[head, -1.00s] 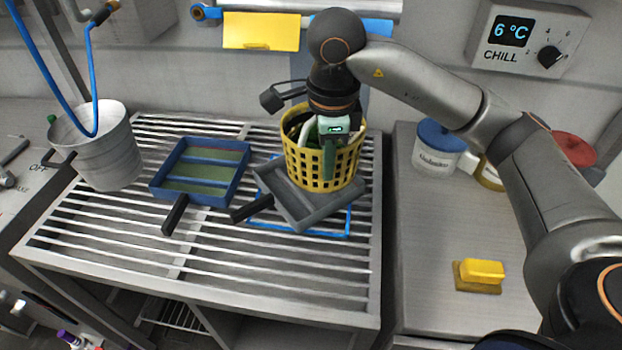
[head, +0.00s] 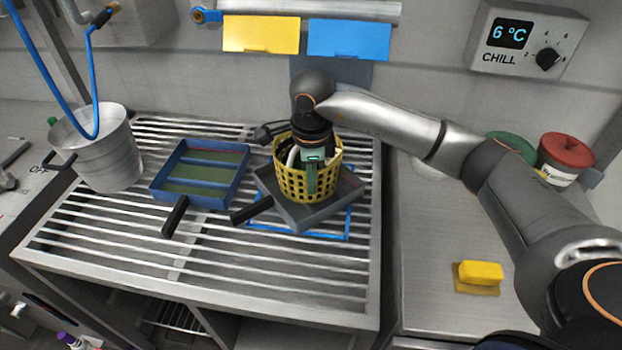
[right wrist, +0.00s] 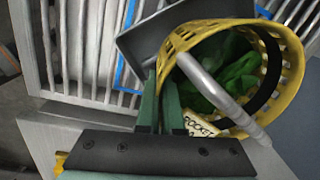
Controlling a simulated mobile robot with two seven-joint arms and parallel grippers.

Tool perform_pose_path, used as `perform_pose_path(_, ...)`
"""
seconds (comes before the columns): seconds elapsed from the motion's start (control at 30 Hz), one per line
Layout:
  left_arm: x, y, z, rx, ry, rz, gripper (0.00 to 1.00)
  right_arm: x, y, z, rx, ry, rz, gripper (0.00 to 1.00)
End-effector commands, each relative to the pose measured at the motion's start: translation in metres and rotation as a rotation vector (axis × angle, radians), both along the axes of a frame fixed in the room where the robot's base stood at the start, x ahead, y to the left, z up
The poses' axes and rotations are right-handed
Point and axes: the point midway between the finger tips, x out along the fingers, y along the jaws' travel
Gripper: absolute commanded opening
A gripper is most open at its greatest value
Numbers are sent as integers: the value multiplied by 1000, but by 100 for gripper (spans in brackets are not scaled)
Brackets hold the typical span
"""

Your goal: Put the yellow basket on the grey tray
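The yellow basket (head: 292,185) is a perforated tub with green leaves inside; it stands upright over the grey tray (head: 330,210), and I cannot be sure that its base touches the tray. My right gripper (head: 311,185) points down at the near side of the basket, its green fingers close together on the basket wall. The right wrist view shows the fingers (right wrist: 160,105) at the rim of the basket (right wrist: 185,42), beside its grey handle and a label, with the grey tray (right wrist: 145,40) behind. My left gripper is out of view.
The grey tray lies over a blue outline (head: 348,225) on the slatted rack. A blue tray (head: 200,200) with green compartments is to its left, then a metal bucket (head: 105,150). A yellow sponge (head: 480,273) and lidded jars (head: 565,160) are on the right counter.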

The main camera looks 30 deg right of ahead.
Motion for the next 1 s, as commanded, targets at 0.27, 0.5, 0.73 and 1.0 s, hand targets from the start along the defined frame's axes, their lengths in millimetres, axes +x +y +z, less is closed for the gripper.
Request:
perform_pose_path(0.27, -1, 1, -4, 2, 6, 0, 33, 0, 0, -3, 0, 0, 0, 9)
perform_pose_path(0.5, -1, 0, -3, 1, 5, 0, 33, 0, 0, -2, 0, 0, 0, 33)
perform_pose_path(0.73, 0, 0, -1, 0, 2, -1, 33, 0, 0, -2, 0, 0, -1, 33)
perform_pose_path(1.0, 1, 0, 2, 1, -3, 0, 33, -1, 1, 31, -1, -6, -1, 33)
